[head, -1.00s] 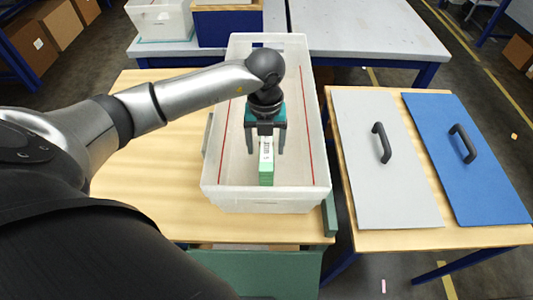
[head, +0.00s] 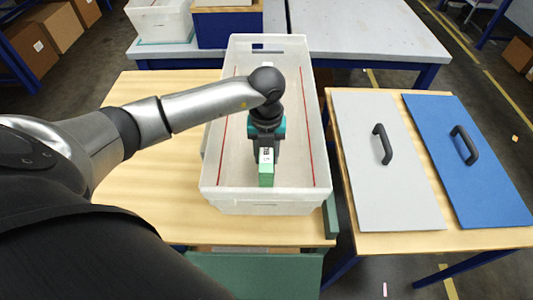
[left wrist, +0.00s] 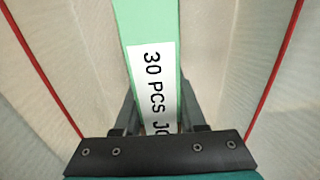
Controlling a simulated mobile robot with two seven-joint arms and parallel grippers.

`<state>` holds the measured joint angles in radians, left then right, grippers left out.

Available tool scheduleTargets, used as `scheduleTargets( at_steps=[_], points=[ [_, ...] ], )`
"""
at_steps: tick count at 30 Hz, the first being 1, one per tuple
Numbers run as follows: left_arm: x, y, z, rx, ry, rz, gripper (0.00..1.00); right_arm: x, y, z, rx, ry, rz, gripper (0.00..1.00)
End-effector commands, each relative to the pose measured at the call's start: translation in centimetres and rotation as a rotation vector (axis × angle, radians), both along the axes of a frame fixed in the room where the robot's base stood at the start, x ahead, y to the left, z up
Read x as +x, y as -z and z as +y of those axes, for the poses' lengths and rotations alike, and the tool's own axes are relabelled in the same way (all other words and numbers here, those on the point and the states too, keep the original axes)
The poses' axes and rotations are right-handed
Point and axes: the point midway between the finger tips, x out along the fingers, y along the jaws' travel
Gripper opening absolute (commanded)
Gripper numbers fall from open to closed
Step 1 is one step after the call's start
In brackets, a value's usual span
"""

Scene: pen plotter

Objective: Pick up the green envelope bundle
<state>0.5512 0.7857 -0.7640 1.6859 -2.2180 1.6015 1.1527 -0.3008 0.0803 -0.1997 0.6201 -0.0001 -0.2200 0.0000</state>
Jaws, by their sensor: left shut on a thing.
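The green envelope bundle (head: 266,178) stands inside the white bin (head: 225,195), near its front end. It carries a white label, and in the left wrist view the bundle (left wrist: 150,22) shows "30 PCS" on that label. My left gripper (head: 265,158) reaches down into the bin from above, with its fingers shut on the bundle from both sides. In the left wrist view the fingers (left wrist: 157,118) sit against the bundle's sides near the label. The bundle's lower part is hidden. My right gripper is not in view.
The bin's walls rise around the gripper, with red lines on the inside. It stands on a wooden table (head: 130,170). To the right, a grey panel (head: 380,190) and a blue panel (head: 485,190) with dark handles lie on another table.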

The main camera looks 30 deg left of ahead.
Motion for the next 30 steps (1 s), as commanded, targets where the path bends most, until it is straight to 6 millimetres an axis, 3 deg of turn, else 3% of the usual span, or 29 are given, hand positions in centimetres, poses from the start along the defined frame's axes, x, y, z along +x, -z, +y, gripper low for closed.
scheduleTargets(
  at_steps=[6, 22, 26, 30],
  points=[
    [0.0, 0.0, 0.0, 0.001, -0.001, -0.001, 0.0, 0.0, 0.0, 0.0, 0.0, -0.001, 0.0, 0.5],
    [0.1, -0.3, 0.0, 0.0, -0.001, -0.002, 0.0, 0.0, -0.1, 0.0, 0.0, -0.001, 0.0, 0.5],
    [0.1, -1.3, 0.1, 0.0, -0.001, -0.002, 0.0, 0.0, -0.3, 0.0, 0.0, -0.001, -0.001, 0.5],
    [0.1, -3.6, 0.0, 0.001, 0.0, -0.005, 0.0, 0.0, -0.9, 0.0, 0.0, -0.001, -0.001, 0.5]
  ],
)
